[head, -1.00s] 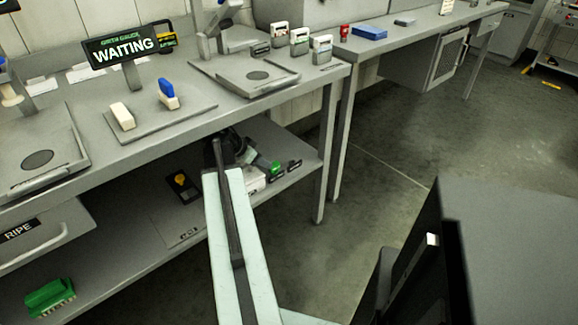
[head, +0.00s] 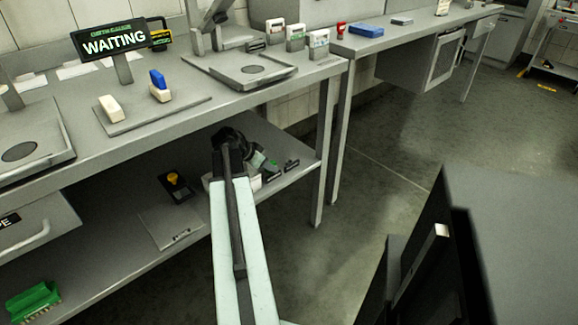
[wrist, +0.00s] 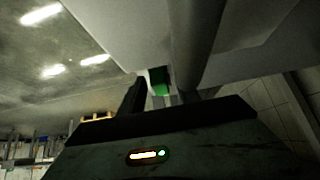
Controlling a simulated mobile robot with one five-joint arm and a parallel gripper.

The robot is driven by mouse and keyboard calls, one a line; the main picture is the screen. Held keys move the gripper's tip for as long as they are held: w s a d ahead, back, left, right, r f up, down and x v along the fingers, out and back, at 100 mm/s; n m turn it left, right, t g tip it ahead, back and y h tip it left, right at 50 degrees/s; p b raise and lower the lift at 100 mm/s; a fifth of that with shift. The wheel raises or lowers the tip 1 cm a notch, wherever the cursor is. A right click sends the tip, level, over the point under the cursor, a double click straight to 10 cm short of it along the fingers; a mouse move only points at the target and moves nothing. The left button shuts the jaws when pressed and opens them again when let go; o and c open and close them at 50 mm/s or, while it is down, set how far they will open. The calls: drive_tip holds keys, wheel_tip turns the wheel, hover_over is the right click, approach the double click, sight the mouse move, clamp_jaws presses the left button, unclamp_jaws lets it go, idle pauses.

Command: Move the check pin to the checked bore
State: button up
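I cannot pick out the check pin or the checked bore for certain. A dark block with a yellow knob (head: 174,181) sits on the lower shelf, left of my gripper. My gripper (head: 228,138) is a dark shape at the end of my pale arm, in front of the lower shelf below the bench edge. Its fingers are too small to read there. In the wrist view, dark finger parts show around my gripper (wrist: 168,98), with a green thing (wrist: 160,82) beyond or between them. Whether anything is held is unclear.
The bench carries a WAITING sign (head: 113,43), a plate (head: 135,121) with a white block (head: 112,108) and a blue-topped block (head: 159,86), and a round-marked tray (head: 225,72). A green brush (head: 33,302) lies on the shelf (head: 120,250). Open floor (head: 400,150) lies right.

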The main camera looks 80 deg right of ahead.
clamp_jaws()
drive_tip(key=shift+r, duration=0.15)
drive_tip(key=shift+s+r+p, duration=0.1)
drive_tip(key=shift+r+p, duration=2.5)
drive_tip(key=shift+p, duration=0.2)
wheel_tip(320, 180, up, 3)
drive_tip(key=p, duration=0.3)
drive_tip(key=shift+r, duration=0.1)
